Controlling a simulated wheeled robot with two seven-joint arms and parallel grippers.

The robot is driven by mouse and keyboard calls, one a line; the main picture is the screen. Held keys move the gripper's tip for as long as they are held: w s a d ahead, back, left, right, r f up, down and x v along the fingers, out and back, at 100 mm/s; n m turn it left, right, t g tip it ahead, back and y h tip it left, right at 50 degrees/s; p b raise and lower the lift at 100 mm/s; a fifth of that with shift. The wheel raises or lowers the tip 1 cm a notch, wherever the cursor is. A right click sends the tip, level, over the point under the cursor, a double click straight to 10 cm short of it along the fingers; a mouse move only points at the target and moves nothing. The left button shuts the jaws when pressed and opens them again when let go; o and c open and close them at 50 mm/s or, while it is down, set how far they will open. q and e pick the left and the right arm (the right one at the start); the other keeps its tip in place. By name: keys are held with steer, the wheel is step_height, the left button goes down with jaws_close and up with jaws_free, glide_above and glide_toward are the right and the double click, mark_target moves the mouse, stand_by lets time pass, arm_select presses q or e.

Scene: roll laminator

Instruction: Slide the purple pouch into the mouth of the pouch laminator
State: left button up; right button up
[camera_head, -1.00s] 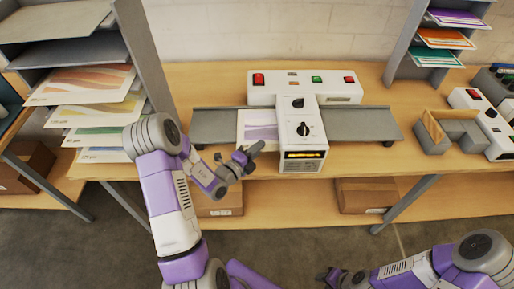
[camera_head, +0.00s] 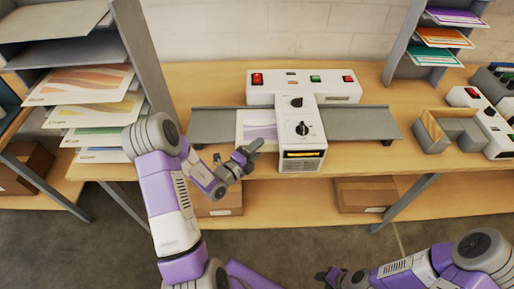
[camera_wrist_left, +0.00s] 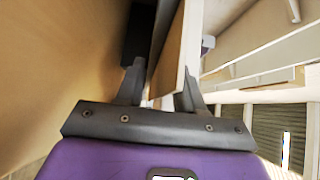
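The purple pouch (camera_head: 257,123), a pale sheet with a light purple print, lies flat on the grey tray to the left of the pouch laminator's central unit (camera_head: 301,127). Its right side meets or runs under that unit; I cannot tell which. My left gripper (camera_head: 249,152) is in front of the pouch, near the table's front edge. The left wrist view shows its two fingers (camera_wrist_left: 160,88) apart, with a wooden edge in line between them; no pouch is clearly gripped. My right gripper (camera_head: 328,277) is low at the bottom, far from the laminator, its fingers unclear.
The grey tray (camera_head: 365,123) extends right of the laminator. A shelf with printed sheets (camera_head: 85,85) stands left, another with coloured sheets (camera_head: 440,38) at upper right. An open box (camera_head: 447,131) and a second device (camera_head: 492,125) sit on the right. Cardboard boxes (camera_head: 365,194) are below.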

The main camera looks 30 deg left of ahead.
arm_select(q)
steer(key=v, duration=0.7)
steer(key=shift+s, duration=0.35)
steer(key=s+d+f+m+g+h, duration=0.45)
steer(key=s+d+m+g, duration=0.3)
steer(key=d+m, duration=0.35)
steer(key=s+d+f+m+g+h, duration=0.4)
steer(key=s+d+f+m+g, duration=0.2)
steer(key=d+m+g, duration=0.3)
steer(key=s+f+m+g+y, duration=0.5)
steer(key=s+f+m, duration=0.2)
steer(key=m, duration=0.7)
steer(key=w+d+f+m+t+y, duration=0.1)
steer(key=w+f+m+t+y, duration=0.2)
steer(key=m, duration=1.2)
steer(key=w+f+t, duration=0.1)
steer(key=w, duration=0.1)
steer(key=shift+w+d+f, duration=0.3)
